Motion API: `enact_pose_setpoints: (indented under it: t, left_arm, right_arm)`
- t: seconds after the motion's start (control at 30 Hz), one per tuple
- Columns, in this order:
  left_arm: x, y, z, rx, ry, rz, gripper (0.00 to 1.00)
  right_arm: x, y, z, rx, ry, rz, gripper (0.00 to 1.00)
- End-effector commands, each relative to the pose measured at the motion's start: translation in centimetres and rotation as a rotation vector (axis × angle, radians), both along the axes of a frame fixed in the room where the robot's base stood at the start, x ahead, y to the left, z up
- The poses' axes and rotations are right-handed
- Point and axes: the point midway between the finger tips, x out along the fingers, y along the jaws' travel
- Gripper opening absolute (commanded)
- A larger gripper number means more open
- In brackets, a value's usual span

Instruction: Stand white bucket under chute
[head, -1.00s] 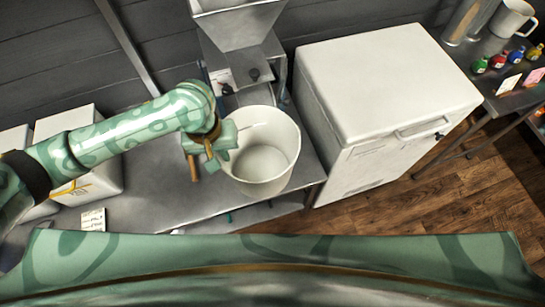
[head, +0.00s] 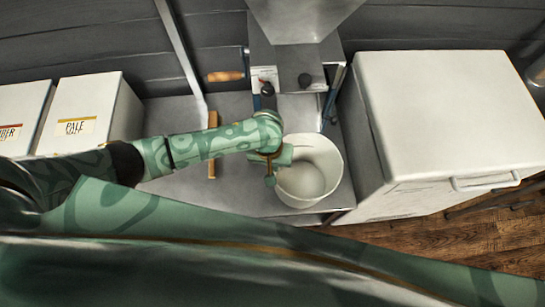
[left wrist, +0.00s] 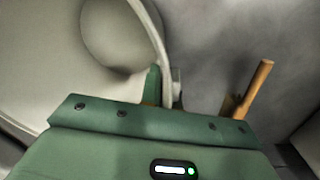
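The white bucket (head: 330,165) is upright at the front of the steel bench, in front of the grain mill. I cannot tell whether its base touches the bench. My left gripper (head: 272,165) is at the bucket's left rim. In the left wrist view, its fingers (left wrist: 164,88) are on either side of the bucket's wall (left wrist: 150,30), closed on it. The mill has a grey hopper (head: 300,18) on top and a body with dark knobs below. No chute outlet can be made out; the bucket stands forward of the mill body. My right gripper is not in view.
A white chest (head: 450,110) with a bar handle stands close to the right of the bucket. A wooden-handled tool (head: 212,145) lies on the bench left of the gripper. White bins, one labelled PALE (head: 85,115), stand further left. Bare bench (head: 185,187) shows left of the bucket.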

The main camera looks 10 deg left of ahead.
Motion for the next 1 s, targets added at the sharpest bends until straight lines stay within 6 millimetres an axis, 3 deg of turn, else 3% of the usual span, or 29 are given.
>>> enact_pose_setpoints:
  t: [0.33, 0.5, 0.9, 0.97, 1.0]
  left_arm:
    - [3.7, 1.6, -0.2, 0.000, -0.001, 0.002, 0.00]
    - [3.5, 1.5, -3.7, 0.000, 0.004, 0.001, 0.00]
    - [3.5, 1.5, -3.7, -0.001, -0.001, 0.001, 0.00]
    - [3.5, 1.5, -3.7, 0.000, -0.001, 0.000, 0.20]
    - [3.5, 1.5, -3.7, 0.000, -0.001, 0.000, 0.25]
  right_arm:
    - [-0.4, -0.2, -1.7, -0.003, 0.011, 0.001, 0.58]
    - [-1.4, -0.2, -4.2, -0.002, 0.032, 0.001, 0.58]
    - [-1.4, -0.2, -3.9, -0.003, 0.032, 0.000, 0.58]
    - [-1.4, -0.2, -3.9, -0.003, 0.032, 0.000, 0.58]
    - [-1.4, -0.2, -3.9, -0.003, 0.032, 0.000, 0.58]
